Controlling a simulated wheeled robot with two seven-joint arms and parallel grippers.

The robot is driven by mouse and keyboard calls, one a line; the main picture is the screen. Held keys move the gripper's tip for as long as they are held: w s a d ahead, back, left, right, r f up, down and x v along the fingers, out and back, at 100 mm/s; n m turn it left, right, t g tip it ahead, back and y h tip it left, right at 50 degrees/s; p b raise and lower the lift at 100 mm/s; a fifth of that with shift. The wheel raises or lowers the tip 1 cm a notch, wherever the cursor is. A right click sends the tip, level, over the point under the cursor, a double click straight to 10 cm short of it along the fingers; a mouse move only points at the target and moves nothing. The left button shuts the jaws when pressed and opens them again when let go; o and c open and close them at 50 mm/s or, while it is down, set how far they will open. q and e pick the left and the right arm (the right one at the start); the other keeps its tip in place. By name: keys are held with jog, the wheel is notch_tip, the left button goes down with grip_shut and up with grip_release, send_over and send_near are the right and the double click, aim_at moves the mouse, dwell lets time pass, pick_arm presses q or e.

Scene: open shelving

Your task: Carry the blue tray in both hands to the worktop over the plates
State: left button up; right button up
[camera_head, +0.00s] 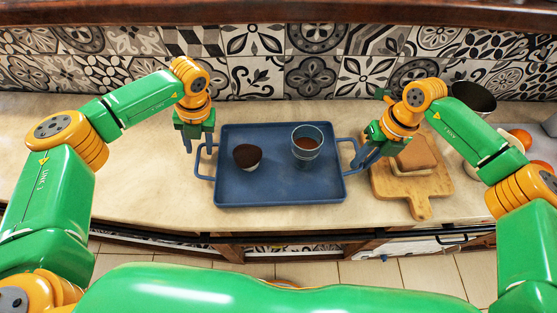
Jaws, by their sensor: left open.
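The blue tray (280,190) lies flat on the pale worktop (140,190), with a looped handle at each short end. It holds a dark-topped cupcake-like item (247,156) and a clear glass with brown drink (306,146). My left gripper (199,147) is open, fingers pointing down, at the tray's left handle; I cannot tell whether it touches. My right gripper (366,158) is at the tray's right handle, its fingers overlapping the handle in the view. Whether they are closed on it is unclear. I see no plates.
A wooden board (421,186) with a sandwich-like stack (415,155) lies right of the tray, close to my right gripper. A dark bowl-like container (474,98) and orange fruit (521,139) are further right. A patterned tile wall (262,78) stands behind. The worktop left of the tray is clear.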

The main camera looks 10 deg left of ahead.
pick_arm(q)
jog(key=shift+w, duration=0.1)
jog(key=shift+c, duration=1.3)
pick_arm(e)
jog(key=shift+w, duration=0.1)
jog(key=shift+c, duration=1.3)
pick_arm(q)
grip_shut()
pick_arm(e)
grip_shut()
